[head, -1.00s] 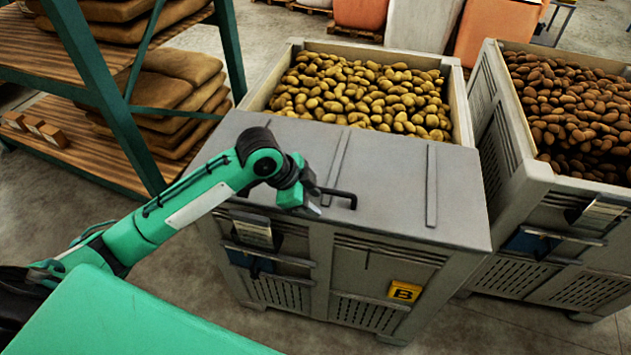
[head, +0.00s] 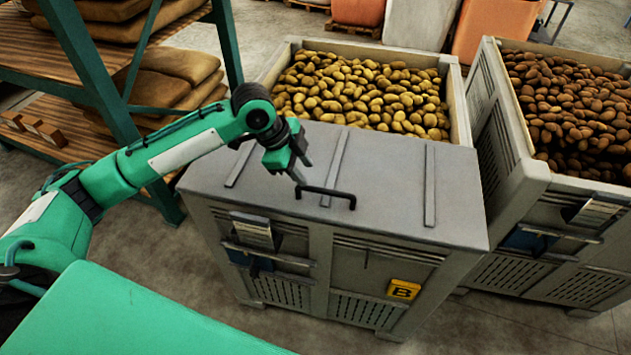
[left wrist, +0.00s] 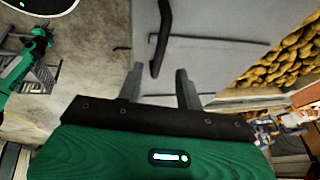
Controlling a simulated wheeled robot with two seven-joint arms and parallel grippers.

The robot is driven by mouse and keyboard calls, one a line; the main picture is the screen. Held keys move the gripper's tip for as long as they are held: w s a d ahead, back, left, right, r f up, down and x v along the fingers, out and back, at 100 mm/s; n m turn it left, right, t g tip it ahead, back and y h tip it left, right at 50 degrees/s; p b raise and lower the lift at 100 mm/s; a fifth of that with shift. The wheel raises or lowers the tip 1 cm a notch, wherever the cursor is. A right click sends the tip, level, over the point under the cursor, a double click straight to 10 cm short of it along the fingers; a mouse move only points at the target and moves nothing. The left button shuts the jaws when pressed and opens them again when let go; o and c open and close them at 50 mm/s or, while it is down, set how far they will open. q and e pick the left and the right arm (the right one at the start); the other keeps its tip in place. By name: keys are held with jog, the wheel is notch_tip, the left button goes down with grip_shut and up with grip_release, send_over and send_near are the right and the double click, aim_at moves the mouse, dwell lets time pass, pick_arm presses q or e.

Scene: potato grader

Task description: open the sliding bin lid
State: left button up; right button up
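The grey sliding lid (head: 390,180) covers the near part of the bin (head: 320,270) marked B. Its black bar handle (head: 327,190) lies on the lid near the front edge. My left gripper (head: 303,172) is above the handle's left end, fingers pointing down. In the left wrist view its two fingers (left wrist: 160,78) are apart with nothing clamped, and the handle (left wrist: 163,35) runs up from the gap between the fingertips. I cannot tell whether they touch it. My right gripper is not identifiable in these views.
Yellow potatoes (head: 365,95) show in the uncovered far part of the bin. A second bin (head: 500,130) with brown potatoes stands close on the right. A green-framed shelf (head: 125,120) with sacks stands on the left. Raised ribs cross the lid.

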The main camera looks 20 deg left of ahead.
aim_at(319, 189)
pick_arm(q)
jog(key=p+x, duration=0.1)
jog(key=x, duration=0.6)
jog(key=shift+f, duration=0.15)
grip_shut()
